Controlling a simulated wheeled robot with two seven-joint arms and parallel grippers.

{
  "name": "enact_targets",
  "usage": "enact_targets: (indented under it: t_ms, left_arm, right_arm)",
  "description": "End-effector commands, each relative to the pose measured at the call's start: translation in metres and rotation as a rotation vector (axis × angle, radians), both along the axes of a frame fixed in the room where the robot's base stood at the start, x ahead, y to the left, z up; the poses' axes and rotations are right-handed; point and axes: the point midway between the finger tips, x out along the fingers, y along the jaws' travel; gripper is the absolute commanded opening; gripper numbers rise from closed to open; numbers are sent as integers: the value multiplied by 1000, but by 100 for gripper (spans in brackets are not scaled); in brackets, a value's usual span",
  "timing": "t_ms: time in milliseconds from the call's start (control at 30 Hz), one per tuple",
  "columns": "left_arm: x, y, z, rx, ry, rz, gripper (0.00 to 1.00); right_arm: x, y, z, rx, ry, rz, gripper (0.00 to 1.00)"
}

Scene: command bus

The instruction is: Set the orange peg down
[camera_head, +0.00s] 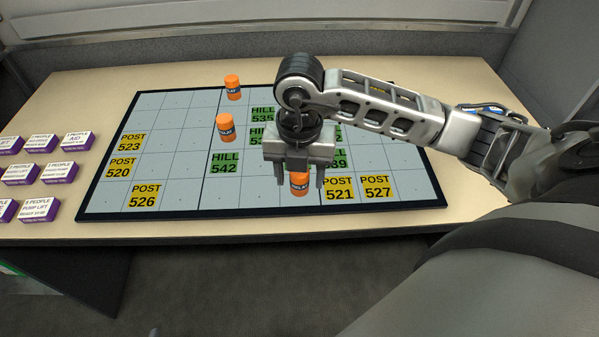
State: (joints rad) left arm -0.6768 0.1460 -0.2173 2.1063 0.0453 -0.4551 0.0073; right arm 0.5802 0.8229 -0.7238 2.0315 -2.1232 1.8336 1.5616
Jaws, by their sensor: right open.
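An orange peg (299,187) with a white label band stands upright on the grid board (176,185), left of the yellow POST 521 tile. My right gripper (297,178) is directly above it, pointing down, with its open fingers on either side of the peg's top. The gripper hides part of the peg. A second orange peg (225,127) stands above the green HILL 542 tile. A third orange peg (232,87) stands near the board's far edge. My left gripper does not show.
Yellow POST tiles (377,187) and green HILL tiles (225,162) lie on the board. Several purple-and-white blocks (38,208) stand on the table (90,87) at the left. My right arm covers the board's right part.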

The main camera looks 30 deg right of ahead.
Motion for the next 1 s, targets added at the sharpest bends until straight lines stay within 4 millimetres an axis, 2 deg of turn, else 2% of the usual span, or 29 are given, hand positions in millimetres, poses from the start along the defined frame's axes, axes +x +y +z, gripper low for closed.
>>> enact_targets:
  t_ms: [400,500,700,1000]
  left_arm:
    - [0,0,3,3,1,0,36]
    - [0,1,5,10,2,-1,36]
    - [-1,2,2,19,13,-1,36]
    - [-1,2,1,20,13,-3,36]
  right_arm:
    - [2,0,87,0,-9,1,54]
    - [1,-1,102,-2,-8,-1,54]
    - [1,0,117,0,-4,-1,54]
    - [0,0,117,1,-2,-1,54]
